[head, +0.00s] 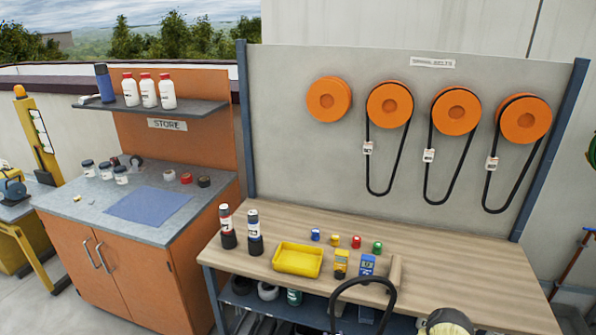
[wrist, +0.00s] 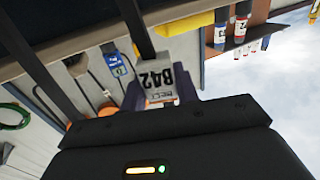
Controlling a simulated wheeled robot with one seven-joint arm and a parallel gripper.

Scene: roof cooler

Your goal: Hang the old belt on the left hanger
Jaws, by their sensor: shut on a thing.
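In the head view the upper loop of this belt (head: 362,280) shows at the bottom, in front of the bench; my gripper cannot be made out there. The leftmost orange round hanger (head: 330,99) on the grey panel is bare. The other three hangers (head: 389,104) (head: 456,110) (head: 524,119) each carry a black belt with a white tag.
The wooden bench (head: 440,270) below the panel holds two bottles (head: 254,236), a yellow tray (head: 298,259), small coloured caps (head: 356,241) and small boxes (head: 367,265). An orange store cabinet (head: 125,270) stands at left. The air before the panel is clear.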

